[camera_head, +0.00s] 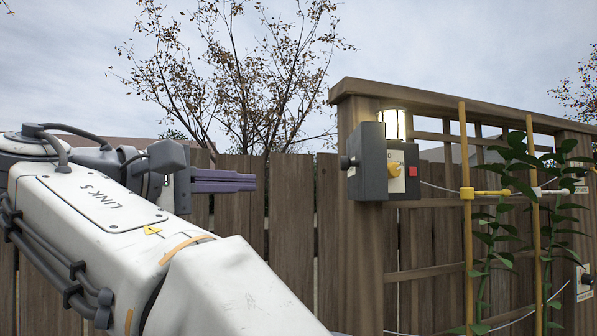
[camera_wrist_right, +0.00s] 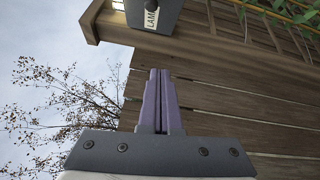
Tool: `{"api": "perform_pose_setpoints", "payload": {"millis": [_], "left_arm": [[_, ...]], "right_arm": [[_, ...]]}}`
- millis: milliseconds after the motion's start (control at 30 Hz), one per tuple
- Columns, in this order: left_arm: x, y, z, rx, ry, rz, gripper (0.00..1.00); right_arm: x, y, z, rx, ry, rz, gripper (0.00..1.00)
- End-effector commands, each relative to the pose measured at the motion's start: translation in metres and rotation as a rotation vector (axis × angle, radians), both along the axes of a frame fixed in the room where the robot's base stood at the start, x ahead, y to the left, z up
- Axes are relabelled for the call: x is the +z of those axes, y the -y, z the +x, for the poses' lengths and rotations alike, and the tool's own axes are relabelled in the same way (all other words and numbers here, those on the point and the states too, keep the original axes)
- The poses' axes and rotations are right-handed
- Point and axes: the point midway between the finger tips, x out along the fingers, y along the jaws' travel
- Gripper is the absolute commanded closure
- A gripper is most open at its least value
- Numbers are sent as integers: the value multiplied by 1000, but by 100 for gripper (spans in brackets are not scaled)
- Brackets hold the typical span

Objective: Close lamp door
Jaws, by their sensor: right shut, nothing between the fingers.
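The lamp box (camera_head: 411,188) is mounted on a wooden post, with a lit lamp (camera_head: 392,123) above it. Its dark grey lamp door (camera_head: 369,160) stands open at the left side, with a black knob (camera_head: 347,162) pointing left. A yellow knob (camera_head: 394,169) and a red button (camera_head: 413,171) show on the exposed panel. My right gripper (camera_head: 252,182) has purple fingers, shut and empty, left of the door and apart from it. In the right wrist view the fingers (camera_wrist_right: 159,72) point toward a grey, partly cut-off surface with a partly readable label (camera_wrist_right: 152,15). My left gripper is not in view.
A wooden fence (camera_head: 291,230) runs behind. The post (camera_head: 362,260) and trellis frame stand at the right, with yellow stakes (camera_head: 466,220), wires and green plants (camera_head: 490,240). Open air lies between my right gripper and the door.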

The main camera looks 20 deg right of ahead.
Motion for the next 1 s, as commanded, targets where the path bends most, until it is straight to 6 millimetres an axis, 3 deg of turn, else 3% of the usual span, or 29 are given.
{"api": "perform_pose_setpoints", "payload": {"millis": [100, 200, 367, 733, 1000], "left_arm": [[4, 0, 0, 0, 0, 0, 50], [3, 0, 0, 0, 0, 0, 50], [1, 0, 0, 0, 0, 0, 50], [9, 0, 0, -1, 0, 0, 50], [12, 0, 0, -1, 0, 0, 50]], "right_arm": [[18, 4, -16, -65, 61, 3, 100], [22, 10, -19, -88, 79, 4, 100], [23, 31, -11, -93, 81, 5, 100], [29, 101, 25, -93, 79, 4, 100], [30, 130, 13, -88, 79, 5, 100]]}}
